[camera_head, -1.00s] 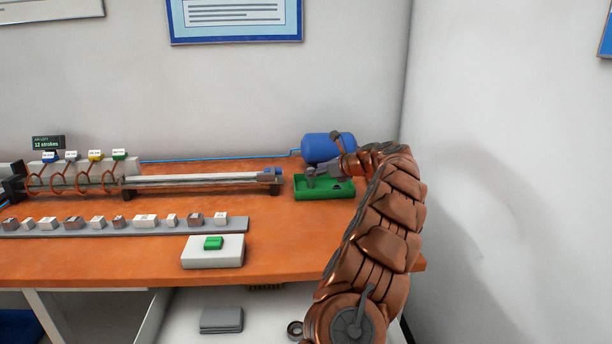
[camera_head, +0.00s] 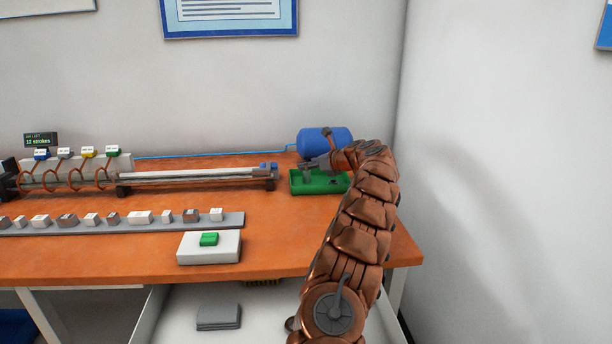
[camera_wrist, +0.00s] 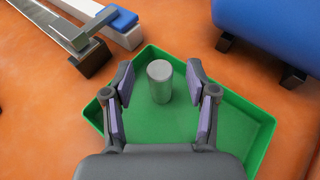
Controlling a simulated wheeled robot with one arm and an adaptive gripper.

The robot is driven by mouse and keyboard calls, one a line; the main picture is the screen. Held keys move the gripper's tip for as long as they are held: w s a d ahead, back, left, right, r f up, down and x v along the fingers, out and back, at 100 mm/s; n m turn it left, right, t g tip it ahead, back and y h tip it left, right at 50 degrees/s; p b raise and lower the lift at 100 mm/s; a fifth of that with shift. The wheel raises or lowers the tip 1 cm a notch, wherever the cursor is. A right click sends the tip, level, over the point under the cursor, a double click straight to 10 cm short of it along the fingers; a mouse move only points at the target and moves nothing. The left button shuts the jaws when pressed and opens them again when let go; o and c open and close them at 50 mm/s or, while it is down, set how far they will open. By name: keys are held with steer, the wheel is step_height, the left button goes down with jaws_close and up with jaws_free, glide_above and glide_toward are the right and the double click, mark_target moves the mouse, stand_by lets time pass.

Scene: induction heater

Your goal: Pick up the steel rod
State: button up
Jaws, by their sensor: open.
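The steel rod (camera_wrist: 160,82) is a short grey cylinder. In the wrist view it stands upright in the green tray (camera_wrist: 238,110), towards the tray's far side. My gripper (camera_wrist: 159,75) is open, with one finger on each side of the rod and visible gaps between them. I cannot tell exactly how high the fingers are relative to the rod. In the head view my gripper (camera_head: 311,168) is over the green tray (camera_head: 318,187), and the rod is not clearly distinguishable there.
A blue tank (camera_head: 325,142) stands just behind the tray. A strip (camera_head: 120,226) of small labelled blocks and a white box (camera_head: 209,248) with a green button lie nearer.

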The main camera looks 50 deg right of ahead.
steer(key=shift+x, duration=0.9)
steer(key=shift+c, duration=0.4)
jaws_close()
